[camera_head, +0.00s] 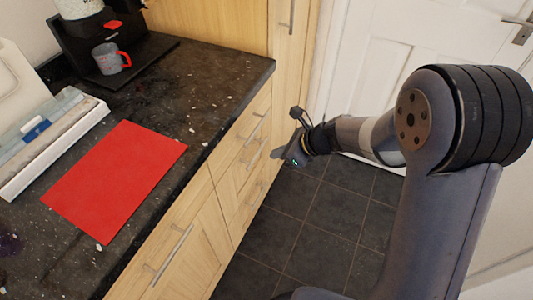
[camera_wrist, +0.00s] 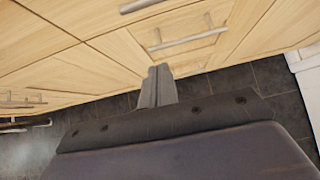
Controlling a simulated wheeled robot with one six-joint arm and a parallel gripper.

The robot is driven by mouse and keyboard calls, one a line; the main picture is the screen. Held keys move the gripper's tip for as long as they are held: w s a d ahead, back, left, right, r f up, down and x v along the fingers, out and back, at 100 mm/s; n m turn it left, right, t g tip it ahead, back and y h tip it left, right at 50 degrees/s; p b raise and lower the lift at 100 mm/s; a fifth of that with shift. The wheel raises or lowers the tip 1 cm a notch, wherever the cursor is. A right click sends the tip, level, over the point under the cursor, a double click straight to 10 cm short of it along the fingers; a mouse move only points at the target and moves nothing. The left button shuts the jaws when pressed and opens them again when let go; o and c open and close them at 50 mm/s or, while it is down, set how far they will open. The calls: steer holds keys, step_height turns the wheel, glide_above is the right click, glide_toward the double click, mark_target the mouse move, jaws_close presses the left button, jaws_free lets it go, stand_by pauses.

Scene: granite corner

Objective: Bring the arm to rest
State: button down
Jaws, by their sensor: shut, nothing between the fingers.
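My gripper (camera_head: 279,152) is at the end of my arm, which reaches in from the right in the head view. It hangs over the floor in front of the wooden drawers (camera_head: 243,150), below the counter's edge. In the wrist view the two fingers of my gripper (camera_wrist: 159,70) lie together, shut and empty, pointing toward the drawer fronts. I cannot tell how far the fingertips are from the drawers.
The dark granite counter (camera_head: 215,85) holds a red mat (camera_head: 115,178), a grey cup (camera_head: 107,60) with a red handle on a black coffee machine (camera_head: 75,45), and a white tray-like thing (camera_head: 50,140). A white door (camera_head: 420,40) stands behind. The tiled floor (camera_head: 300,215) is clear.

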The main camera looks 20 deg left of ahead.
steer(key=shift+d+r, duration=0.4)
steer(key=shift+d, duration=0.05)
steer(key=b, duration=0.1)
glide_toward(240, 156)
steer(key=x, duration=0.5)
steer(key=shift+s+d+f, duration=0.1)
steer(key=shift+d+f, duration=0.05)
steer(key=shift+f, duration=0.4)
steer(key=shift+a+r, duration=0.1)
steer(key=shift+a, duration=0.5)
